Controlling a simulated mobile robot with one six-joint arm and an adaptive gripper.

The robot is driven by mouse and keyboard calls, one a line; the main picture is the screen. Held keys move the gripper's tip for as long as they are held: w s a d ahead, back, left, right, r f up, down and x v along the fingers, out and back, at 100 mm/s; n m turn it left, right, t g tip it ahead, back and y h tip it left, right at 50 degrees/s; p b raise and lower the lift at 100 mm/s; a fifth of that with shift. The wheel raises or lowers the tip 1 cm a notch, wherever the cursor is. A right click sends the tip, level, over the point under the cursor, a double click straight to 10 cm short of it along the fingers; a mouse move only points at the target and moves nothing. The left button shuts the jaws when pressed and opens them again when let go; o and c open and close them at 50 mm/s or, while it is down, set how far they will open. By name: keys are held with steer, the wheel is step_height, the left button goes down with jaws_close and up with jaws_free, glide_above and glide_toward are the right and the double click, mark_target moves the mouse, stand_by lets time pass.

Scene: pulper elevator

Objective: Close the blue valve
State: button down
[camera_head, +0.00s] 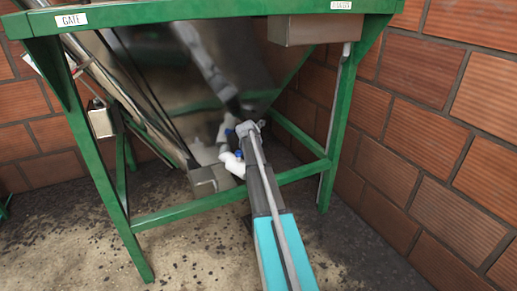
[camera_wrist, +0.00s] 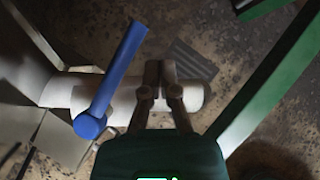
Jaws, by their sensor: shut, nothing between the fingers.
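The blue valve's lever (camera_wrist: 115,75) is in the wrist view, left of my gripper (camera_wrist: 160,70). The lever lies slanted across the white pipe (camera_wrist: 75,93), from upper right to lower left, not along it. My fingers are shut and empty, appearing over the pipe just right of the lever. A gap shows between fingers and lever; I cannot tell their height difference. In the head view the white pipe (camera_head: 231,166) with a small blue part (camera_head: 239,154) sits under the hopper. My arm hides the gripper there.
A metal box (camera_head: 208,180) adjoins the pipe. Brick walls (camera_head: 430,130) stand close behind and right. The stained floor in front is open.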

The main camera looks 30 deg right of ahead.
steer(key=s+r+p, duration=0.7)
steer(key=r+p, duration=0.1)
steer(key=shift+s+a+r, duration=0.2)
steer(key=shift+s+r, duration=0.15)
steer(key=shift+r, duration=0.05)
stand_by(0.4)
